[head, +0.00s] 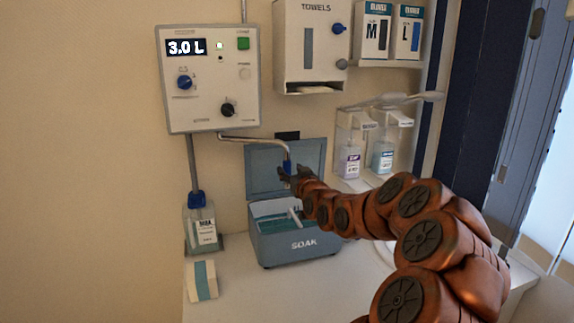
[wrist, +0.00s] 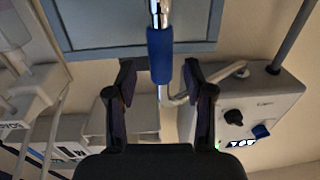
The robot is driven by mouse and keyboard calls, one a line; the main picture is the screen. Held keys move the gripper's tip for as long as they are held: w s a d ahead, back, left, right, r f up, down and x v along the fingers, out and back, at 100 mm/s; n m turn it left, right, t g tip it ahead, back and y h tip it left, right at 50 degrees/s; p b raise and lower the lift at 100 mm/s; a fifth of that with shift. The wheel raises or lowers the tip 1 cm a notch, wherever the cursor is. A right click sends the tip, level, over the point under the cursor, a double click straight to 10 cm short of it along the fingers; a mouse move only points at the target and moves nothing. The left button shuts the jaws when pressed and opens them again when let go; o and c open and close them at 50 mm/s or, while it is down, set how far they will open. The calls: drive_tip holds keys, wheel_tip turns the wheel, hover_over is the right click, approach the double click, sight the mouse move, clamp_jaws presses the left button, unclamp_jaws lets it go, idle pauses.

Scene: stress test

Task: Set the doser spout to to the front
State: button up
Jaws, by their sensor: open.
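The doser spout (head: 250,139) is a thin chrome pipe that runs right from under the doser box (head: 211,75) and bends down to a blue sleeve (head: 287,166) above the soak bin. My gripper (head: 292,180) is at this sleeve in the head view and hides part of its lower end. In the wrist view my gripper (wrist: 159,72) is open. The blue sleeve (wrist: 160,55) stands between and just beyond its fingertips, with gaps on both sides. The fingers do not visibly touch it.
The open soak bin (head: 290,240) stands below, its raised lid (head: 264,172) behind the spout end. A labelled bottle (head: 202,232) stands left. A towel dispenser (head: 312,45) hangs above, and pump bottles (head: 349,163) are on the right. The front counter (head: 250,295) is mostly clear.

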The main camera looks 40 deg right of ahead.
sight(289, 169)
drive_tip(key=shift+p+x, duration=0.55)
drive_tip(key=shift+x, duration=1.2)
clamp_jaws()
